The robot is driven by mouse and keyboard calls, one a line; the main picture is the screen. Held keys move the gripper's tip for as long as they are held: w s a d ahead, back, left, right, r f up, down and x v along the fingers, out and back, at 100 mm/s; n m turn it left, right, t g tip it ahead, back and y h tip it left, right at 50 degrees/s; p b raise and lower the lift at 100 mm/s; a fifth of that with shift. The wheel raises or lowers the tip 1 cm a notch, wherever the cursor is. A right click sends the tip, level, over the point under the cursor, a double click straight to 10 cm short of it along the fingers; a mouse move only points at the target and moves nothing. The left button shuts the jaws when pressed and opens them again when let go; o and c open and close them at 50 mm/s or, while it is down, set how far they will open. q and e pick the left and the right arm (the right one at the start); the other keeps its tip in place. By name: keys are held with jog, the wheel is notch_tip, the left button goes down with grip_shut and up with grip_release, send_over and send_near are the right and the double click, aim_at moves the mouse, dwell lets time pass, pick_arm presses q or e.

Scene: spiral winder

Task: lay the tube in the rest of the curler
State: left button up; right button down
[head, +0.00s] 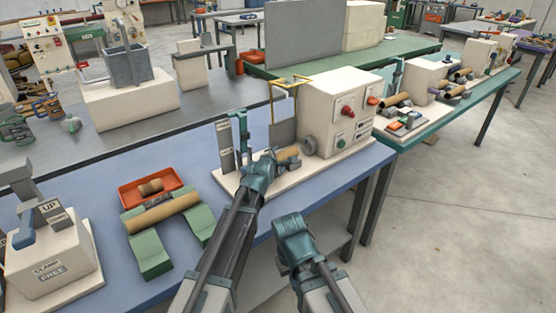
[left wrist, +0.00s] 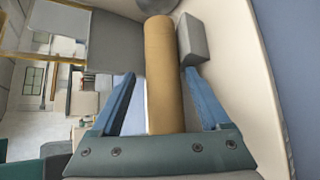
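The curler (head: 335,108) is a cream box with a red knob, on a cream base on the blue table. A tan tube (head: 289,153) lies beside its grey round chuck (head: 309,145). In the left wrist view the tube (left wrist: 164,80) runs between my blue fingers to the chuck, with a grey rest block (left wrist: 194,38) alongside. My left gripper (head: 278,156) is around the tube, its fingers apart, with a gap on the tube's left side. Whether the tube touches the rest is unclear. My right gripper (head: 290,226) is off the table's front edge, its fingers hidden.
A second tan tube (head: 165,213) lies across a green cradle (head: 151,259). An orange tray (head: 135,194) holds a short brown piece. A cream clamp box (head: 52,266) with a lever stands at left. A yellow wire frame and upright plates stand behind my left gripper.

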pick_arm(q)
jog(key=shift+o, duration=0.4)
jog(key=shift+s, duration=0.15)
jog(key=p+v, duration=0.6)
jog(key=v, duration=0.7)
jog(key=shift+s+r, duration=0.15)
jog(key=shift+s, duration=0.1)
notch_tip(320, 180, up, 7)
jog(key=p, duration=0.7)
